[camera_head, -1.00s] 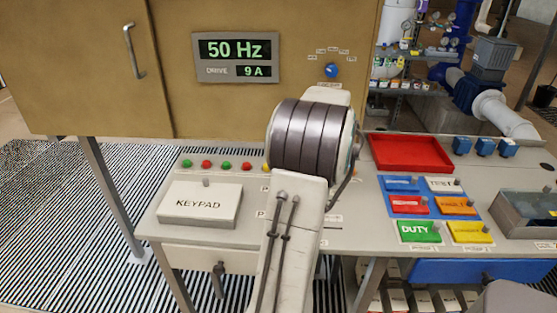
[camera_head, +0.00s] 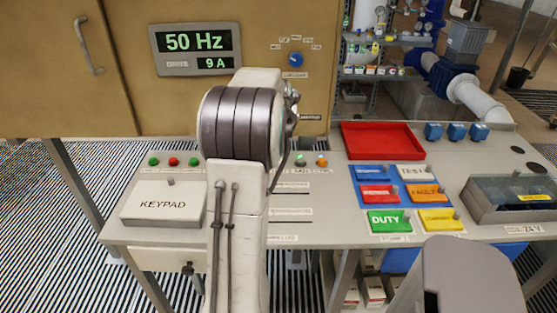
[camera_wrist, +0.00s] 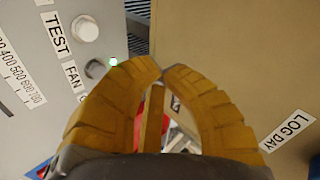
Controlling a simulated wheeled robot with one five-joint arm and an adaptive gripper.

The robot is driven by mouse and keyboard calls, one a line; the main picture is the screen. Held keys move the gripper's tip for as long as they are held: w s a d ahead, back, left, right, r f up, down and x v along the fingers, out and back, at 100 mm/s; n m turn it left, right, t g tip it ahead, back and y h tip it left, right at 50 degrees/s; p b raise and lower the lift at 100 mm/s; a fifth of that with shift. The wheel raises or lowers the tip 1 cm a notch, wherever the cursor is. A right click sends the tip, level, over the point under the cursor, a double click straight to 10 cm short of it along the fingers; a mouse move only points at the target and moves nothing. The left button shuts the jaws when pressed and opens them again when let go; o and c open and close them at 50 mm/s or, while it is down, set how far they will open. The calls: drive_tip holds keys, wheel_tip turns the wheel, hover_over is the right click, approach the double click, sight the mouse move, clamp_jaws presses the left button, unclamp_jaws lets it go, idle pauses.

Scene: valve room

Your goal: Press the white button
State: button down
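A round white button (camera_wrist: 85,28) stands on the grey panel at the upper left of the wrist view, beside a label reading TEST FAN. My gripper (camera_wrist: 162,72) has yellow ribbed fingers whose tips meet. The fingers lie below and right of the white button, apart from it in the picture, with nothing seen held. A small green light (camera_wrist: 113,61) shows between the button and the fingertips. In the head view my arm hides the gripper and part of the button row, and I cannot make out the white button there.
The console carries a KEYPAD box (camera_head: 163,204), an empty red tray (camera_head: 382,141), coloured label blocks (camera_head: 389,221) and an open grey bin (camera_head: 512,200). A brown cabinet with a 50 Hz display (camera_head: 197,50) rises behind. An orange button (camera_head: 321,161) sits right of my arm.

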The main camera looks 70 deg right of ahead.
drive_tip(key=shift+m, duration=0.3)
drive_tip(key=shift+f, duration=0.1)
wheel_tip(320, 180, down, 7)
drive_tip(key=shift+b, duration=1.1)
drive_tip(key=shift+f+b, duration=0.8)
drive_tip(key=shift+b, duration=0.4)
drive_tip(key=shift+f+b, duration=1)
drive_tip(key=shift+b, duration=0.1)
idle(1.3)
drive_tip(key=shift+r, duration=0.15)
drive_tip(key=shift+r+p, duration=0.6)
drive_tip(key=shift+r, duration=0.2)
drive_tip(key=shift+r, duration=0.1)
drive_tip(key=shift+r+p, duration=1.7)
drive_tip(key=shift+r, duration=0.7)
